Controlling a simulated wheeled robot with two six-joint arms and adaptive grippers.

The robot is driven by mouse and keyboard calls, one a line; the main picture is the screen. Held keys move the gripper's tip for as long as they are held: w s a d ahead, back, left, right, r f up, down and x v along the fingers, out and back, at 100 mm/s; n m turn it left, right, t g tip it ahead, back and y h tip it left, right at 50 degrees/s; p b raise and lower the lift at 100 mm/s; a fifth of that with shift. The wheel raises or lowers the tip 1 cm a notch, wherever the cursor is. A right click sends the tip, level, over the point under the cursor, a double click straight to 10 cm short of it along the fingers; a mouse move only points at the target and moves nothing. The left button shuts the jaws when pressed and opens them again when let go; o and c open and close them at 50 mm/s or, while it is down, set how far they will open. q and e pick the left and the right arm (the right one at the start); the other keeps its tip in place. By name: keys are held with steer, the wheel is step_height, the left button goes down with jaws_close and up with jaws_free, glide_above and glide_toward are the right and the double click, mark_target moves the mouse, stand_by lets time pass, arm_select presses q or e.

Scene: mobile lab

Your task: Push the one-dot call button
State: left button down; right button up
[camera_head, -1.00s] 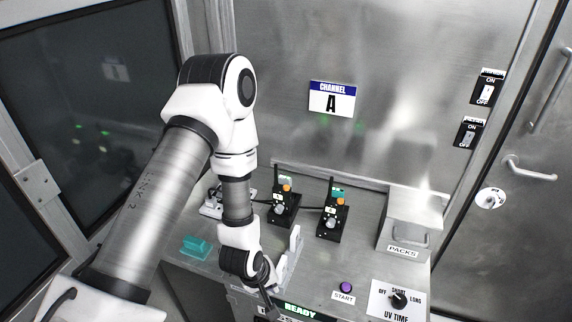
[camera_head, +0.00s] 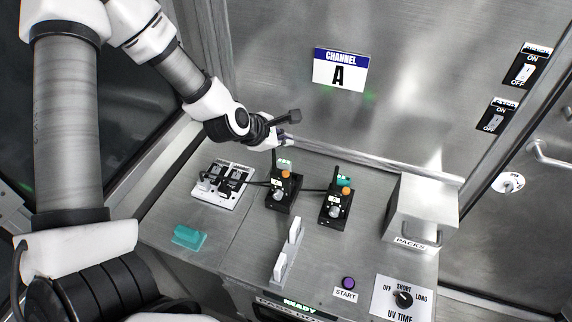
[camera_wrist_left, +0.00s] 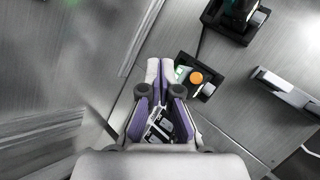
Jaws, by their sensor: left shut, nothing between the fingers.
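Two black handheld devices stand side by side on the bench, a left one (camera_head: 282,196) and a right one (camera_head: 334,207), each with an antenna and an orange knob or button on top. Any dot marks are too small to read, so I cannot tell which holds the one-dot call button. My left gripper (camera_head: 283,136) is shut and empty, behind and above the left device near the back wall. In the left wrist view the shut fingertips (camera_wrist_left: 160,66) are left of an orange button (camera_wrist_left: 196,77), apart from it in the picture. My right gripper is not in view.
A panel with black switches (camera_head: 223,184) and a teal block (camera_head: 188,237) are to the left. A PACKS box (camera_head: 423,209) stands right.

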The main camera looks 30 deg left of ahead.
mark_target(285, 174)
arm_select(q)
steer(key=f+b, duration=0.4)
steer(key=f, duration=0.1)
steer(key=f+b, duration=0.2)
steer(key=shift+s+d+f, duration=0.25)
steer(key=shift+s+f, duration=0.05)
steer(key=shift+f, duration=0.1)
steer(key=shift+w+a+f+b, duration=0.1)
steer(key=shift+f+b, duration=0.4)
steer(key=shift+b, duration=0.1)
steer(key=shift+r, duration=0.1)
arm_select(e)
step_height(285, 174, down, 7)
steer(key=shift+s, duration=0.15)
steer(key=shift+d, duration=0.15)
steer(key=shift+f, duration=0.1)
arm_select(q)
steer(key=shift+f+b, duration=0.45)
steer(key=shift+b, duration=0.1)
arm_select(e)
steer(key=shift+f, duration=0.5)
